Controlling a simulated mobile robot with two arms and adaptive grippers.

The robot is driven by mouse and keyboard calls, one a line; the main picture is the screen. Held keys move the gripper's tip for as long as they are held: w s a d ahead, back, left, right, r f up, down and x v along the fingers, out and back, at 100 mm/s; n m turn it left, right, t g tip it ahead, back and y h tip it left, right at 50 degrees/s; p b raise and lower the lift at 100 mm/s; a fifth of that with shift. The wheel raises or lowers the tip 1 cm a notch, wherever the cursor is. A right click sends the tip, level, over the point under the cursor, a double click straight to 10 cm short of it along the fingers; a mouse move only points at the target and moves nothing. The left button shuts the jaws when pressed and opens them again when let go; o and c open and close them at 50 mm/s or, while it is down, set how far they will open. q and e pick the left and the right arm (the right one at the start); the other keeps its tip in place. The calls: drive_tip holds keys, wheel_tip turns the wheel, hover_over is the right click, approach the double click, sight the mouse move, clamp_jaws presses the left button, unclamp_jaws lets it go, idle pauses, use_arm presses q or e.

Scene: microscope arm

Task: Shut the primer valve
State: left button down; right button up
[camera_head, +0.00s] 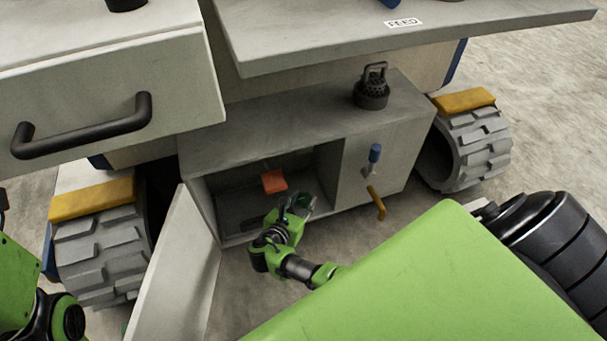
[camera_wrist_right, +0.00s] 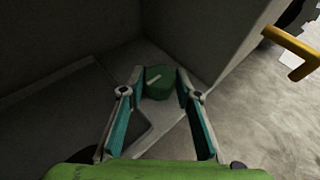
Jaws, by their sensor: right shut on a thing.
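A green knob (camera_wrist_right: 158,83) with a pale line on its top sits in the inner corner of the open cabinet. My right gripper (camera_wrist_right: 160,88) has its two fingers closed on the knob's sides. In the head view my right gripper (camera_head: 298,203) reaches into the cabinet opening, and it hides the knob there. An orange-red handle (camera_head: 273,181) shows inside the cabinet, beyond my right gripper. On the cabinet's right front panel are a blue-tipped lever (camera_head: 375,153) and a yellow handle (camera_head: 377,203). No label shows which of these is the primer valve. My left gripper is out of view.
The open cabinet door (camera_head: 180,270) stands left of my right arm. A drawer with a black handle (camera_head: 85,127) juts out above left. A black ridged object (camera_head: 371,92) stands on the cabinet top. Treaded wheels (camera_head: 470,148) flank the cabinet. The floor at right is clear.

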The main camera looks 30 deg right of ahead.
idle(0.4)
drive_tip(key=o, duration=1.1)
